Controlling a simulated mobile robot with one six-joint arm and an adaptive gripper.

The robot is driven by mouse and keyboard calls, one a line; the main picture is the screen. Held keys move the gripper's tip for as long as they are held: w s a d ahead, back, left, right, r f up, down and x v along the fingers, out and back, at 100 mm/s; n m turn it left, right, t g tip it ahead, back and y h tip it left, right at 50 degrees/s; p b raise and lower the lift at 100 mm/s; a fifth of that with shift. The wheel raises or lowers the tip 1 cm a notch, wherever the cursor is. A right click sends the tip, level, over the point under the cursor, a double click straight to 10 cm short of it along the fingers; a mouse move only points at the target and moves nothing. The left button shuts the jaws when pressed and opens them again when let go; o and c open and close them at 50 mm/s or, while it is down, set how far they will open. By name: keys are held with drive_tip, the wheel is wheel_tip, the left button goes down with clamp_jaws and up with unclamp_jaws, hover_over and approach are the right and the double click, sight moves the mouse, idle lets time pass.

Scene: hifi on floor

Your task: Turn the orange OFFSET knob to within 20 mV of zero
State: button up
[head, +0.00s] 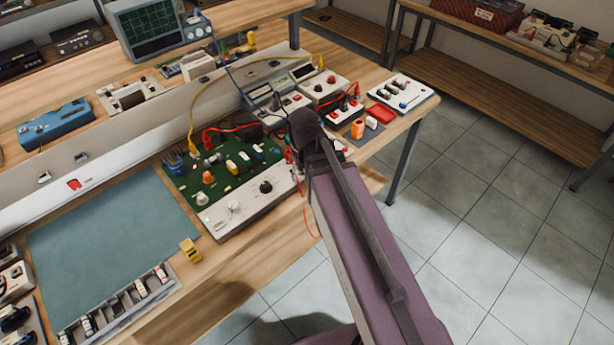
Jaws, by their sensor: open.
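An orange knob (208,178) stands on the left part of a green circuit board (228,172) on the bench. Its label and pointer are too small to read. The board sits behind a pale front panel (240,212) with a black knob (265,187) and white knobs. A grey instrument with a display (262,91) stands behind the board; I cannot read any value. My purple arm reaches up from the bottom to the board's right side, ending in a dark joint. My gripper's fingers do not show; the arm may hide them.
A yellow cable (193,112) arches over the board, and red leads (237,127) lie behind it. A teal mat (110,245) is clear at left. A yellow block (189,250) sits near the front edge. An orange cylinder (357,128) stands right of my arm.

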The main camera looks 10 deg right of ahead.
drive_tip(key=shift+s+d+f, duration=0.15)
drive_tip(key=shift+s+d, duration=0.15)
drive_tip(key=shift+d, duration=0.1)
drive_tip(key=shift+s+d+m, duration=1.1)
drive_tip(key=shift+s+d, duration=0.35)
drive_tip(key=shift+d, duration=0.25)
idle(5.9)
